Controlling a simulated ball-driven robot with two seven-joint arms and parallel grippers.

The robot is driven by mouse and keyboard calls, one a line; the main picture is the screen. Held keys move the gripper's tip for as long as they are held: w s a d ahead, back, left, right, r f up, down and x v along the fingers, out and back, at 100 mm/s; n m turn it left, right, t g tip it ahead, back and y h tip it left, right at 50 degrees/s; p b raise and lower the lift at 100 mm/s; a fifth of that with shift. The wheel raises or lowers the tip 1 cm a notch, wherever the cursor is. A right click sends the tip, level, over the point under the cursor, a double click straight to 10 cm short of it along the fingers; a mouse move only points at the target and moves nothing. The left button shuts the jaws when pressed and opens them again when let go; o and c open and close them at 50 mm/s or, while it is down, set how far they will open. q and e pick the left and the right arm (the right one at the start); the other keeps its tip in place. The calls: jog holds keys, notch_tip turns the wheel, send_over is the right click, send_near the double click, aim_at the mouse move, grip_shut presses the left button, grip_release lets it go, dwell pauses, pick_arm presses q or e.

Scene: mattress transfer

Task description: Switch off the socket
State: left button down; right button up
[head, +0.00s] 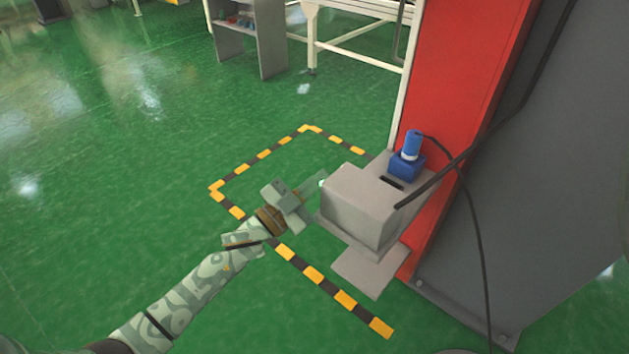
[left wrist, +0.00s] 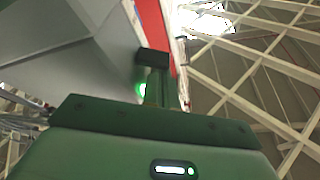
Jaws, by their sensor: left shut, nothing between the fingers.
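A grey box (head: 362,208) is mounted on the side of the red and grey machine. A small green light (head: 321,184) glows at its left side; in the left wrist view a green glow (left wrist: 141,89) shows just left of my fingers. A blue socket (head: 406,165) with a blue plug (head: 412,144) and a dark cable sits on a grey bracket behind the box. My left gripper (head: 316,186) is shut and empty, its fingertips close to the green light. I cannot tell whether they touch the box. My right gripper is in neither view.
The red panel (head: 462,70) and grey machine side (head: 560,170) stand to the right, with black cables hanging in front. Yellow and black floor tape (head: 313,275) runs around the box area. A grey shelf (head: 245,40) stands at the back. The green floor at left is clear.

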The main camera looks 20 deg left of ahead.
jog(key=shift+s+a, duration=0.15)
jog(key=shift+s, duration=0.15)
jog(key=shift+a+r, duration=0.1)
